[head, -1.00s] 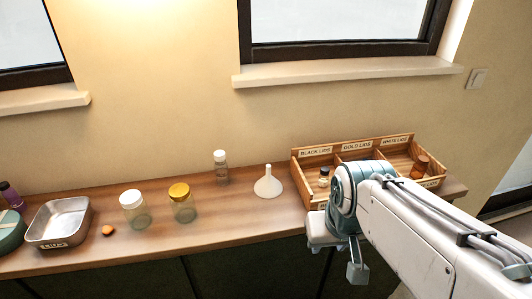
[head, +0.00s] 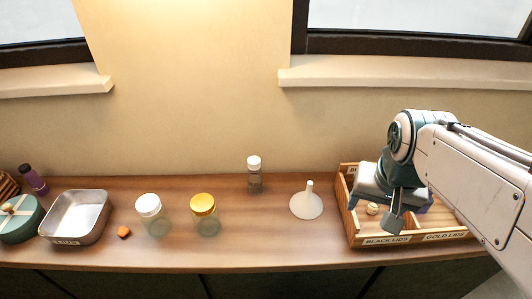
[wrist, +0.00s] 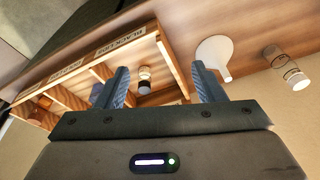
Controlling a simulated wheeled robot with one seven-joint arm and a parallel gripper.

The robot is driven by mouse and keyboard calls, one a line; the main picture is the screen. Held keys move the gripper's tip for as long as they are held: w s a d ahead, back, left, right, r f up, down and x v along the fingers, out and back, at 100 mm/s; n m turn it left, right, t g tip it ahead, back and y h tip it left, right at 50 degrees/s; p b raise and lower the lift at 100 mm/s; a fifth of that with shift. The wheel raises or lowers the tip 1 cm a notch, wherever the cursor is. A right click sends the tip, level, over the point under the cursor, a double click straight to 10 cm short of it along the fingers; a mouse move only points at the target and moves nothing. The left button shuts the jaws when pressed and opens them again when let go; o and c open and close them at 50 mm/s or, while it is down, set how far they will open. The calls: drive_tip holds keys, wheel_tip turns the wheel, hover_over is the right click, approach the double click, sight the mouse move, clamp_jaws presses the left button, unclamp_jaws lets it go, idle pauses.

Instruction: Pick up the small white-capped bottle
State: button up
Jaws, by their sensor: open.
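The small white-capped bottle (head: 254,178) stands upright on the wooden counter near the wall, left of the funnel. It has clear sides. It also shows at the right edge of the wrist view (wrist: 285,66), outside the space between the fingers. My gripper (head: 402,213) is open and empty, over the left part of the wooden lid box, to the right of the bottle and well apart from it. In the wrist view its two blue fingers (wrist: 160,84) are spread. A larger jar with a white lid (head: 150,214) stands at the front left.
A white funnel (head: 307,203) stands between the bottle and the lid box (head: 345,212). A gold-lidded jar (head: 204,213), an orange piece (head: 124,232) and a metal tray (head: 75,243) are left. Counter around the bottle is clear.

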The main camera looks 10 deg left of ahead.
drive_tip(key=w+a+r+m+g, duration=0.1)
drive_tip(key=w+a+r+m, duration=0.2)
drive_tip(key=w+a, duration=0.8)
drive_tip(key=m+g, duration=0.2)
drive_tip(key=m, duration=0.2)
hover_over(254, 173)
drive_tip(key=w, duration=0.1)
drive_tip(key=shift+w+a+f, duration=0.15)
drive_tip(key=shift+w+f, duration=0.05)
drive_tip(key=shift+f, duration=0.5)
drive_tip(key=shift+a+f, duration=0.1)
drive_tip(key=shift+f, duration=0.25)
wheel_tip(254, 173, down, 13)
drive_tip(key=shift+w+r+p, duration=0.1)
drive_tip(key=shift+w+p, duration=0.05)
drive_tip(key=shift+p, duration=0.4)
drive_tip(key=c, duration=1.1)
